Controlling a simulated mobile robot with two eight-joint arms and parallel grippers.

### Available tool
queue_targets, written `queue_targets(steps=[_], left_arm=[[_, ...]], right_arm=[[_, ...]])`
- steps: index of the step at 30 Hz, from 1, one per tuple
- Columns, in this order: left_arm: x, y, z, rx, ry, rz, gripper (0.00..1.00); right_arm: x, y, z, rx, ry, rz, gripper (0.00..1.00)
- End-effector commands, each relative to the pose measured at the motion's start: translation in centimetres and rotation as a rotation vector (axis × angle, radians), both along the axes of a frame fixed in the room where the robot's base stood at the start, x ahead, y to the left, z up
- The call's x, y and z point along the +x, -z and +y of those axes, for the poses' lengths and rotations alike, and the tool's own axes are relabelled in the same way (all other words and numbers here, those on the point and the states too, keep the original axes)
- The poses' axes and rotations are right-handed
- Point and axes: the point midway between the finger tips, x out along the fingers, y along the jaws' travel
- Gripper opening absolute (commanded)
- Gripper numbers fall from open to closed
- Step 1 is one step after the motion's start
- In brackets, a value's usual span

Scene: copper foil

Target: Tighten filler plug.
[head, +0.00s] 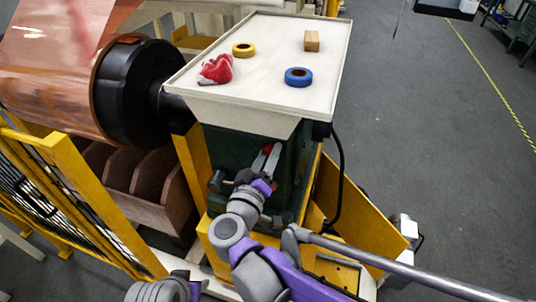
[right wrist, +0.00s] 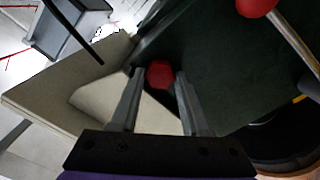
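The filler plug (right wrist: 160,74) is a small red knob on the dark green machine housing (head: 232,145). In the right wrist view it sits between the tips of my right gripper's two grey fingers (right wrist: 159,78), with a narrow gap seeming to show on each side. Contact cannot be told. In the head view my right gripper (head: 270,160) reaches up to the front of the housing, under the tabletop, with a bit of red at its fingertips. My left gripper is out of view; only part of that arm shows at the bottom.
A red ball-ended lever (right wrist: 255,6) is nearby.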

Motion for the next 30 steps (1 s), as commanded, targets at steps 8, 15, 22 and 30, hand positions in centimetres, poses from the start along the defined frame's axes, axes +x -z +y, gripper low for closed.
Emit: queue_targets(steps=[8, 15, 22, 30], left_arm=[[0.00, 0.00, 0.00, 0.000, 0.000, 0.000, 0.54], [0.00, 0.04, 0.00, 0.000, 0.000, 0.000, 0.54], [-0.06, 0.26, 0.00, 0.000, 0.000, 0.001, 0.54], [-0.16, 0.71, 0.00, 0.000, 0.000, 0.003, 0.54]], right_arm=[[-0.02, 0.00, 0.01, 0.000, 0.000, 0.000, 0.00], [-0.03, 0.00, 0.01, 0.011, 0.000, -0.004, 0.00], [-0.03, 0.04, -0.01, 0.089, 0.000, -0.029, 0.00], [-0.05, 0.03, -0.05, 0.293, 0.000, -0.095, 0.00]])
